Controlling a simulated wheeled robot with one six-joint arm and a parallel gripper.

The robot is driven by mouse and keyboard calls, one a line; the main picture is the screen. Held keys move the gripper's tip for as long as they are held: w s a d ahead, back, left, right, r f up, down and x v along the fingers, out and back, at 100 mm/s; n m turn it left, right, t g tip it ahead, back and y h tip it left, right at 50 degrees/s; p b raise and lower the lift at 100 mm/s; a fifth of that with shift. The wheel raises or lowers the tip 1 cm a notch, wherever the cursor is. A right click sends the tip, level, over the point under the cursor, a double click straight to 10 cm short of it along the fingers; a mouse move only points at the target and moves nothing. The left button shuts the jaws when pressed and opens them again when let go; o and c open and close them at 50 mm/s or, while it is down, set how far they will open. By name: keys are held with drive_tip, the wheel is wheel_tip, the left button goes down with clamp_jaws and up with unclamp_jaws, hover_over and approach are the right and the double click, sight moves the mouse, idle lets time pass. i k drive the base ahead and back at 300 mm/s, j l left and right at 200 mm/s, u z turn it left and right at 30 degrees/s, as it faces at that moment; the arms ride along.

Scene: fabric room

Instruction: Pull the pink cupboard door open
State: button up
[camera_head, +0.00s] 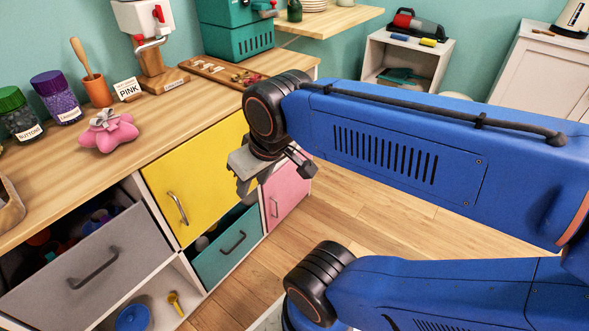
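The pink cupboard door (285,190) is at the far right end of the wooden-topped cabinet. My gripper (242,185) hangs in front of the cabinet, pointing down, and overlaps the upper left of the pink door in the picture. A dark part of my gripper covers some of the door's top. The fingers are seen from the side and partly merge, so their opening is unclear. I cannot tell how far my gripper is from the door.
The yellow door (196,178) beside it looks shut. The teal drawer (226,252) below and the grey drawer (85,273) at left look pulled out. Wooden floor (340,215) lies clear to the right. A white shelf (408,62) stands behind.

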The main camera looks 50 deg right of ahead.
sight(285, 188)
drive_tip(key=z, duration=1.05)
drive_tip(key=k+j+u, duration=0.15)
drive_tip(key=u, duration=0.15)
drive_tip(key=k+j+u, duration=0.35)
drive_tip(key=l, duration=0.1)
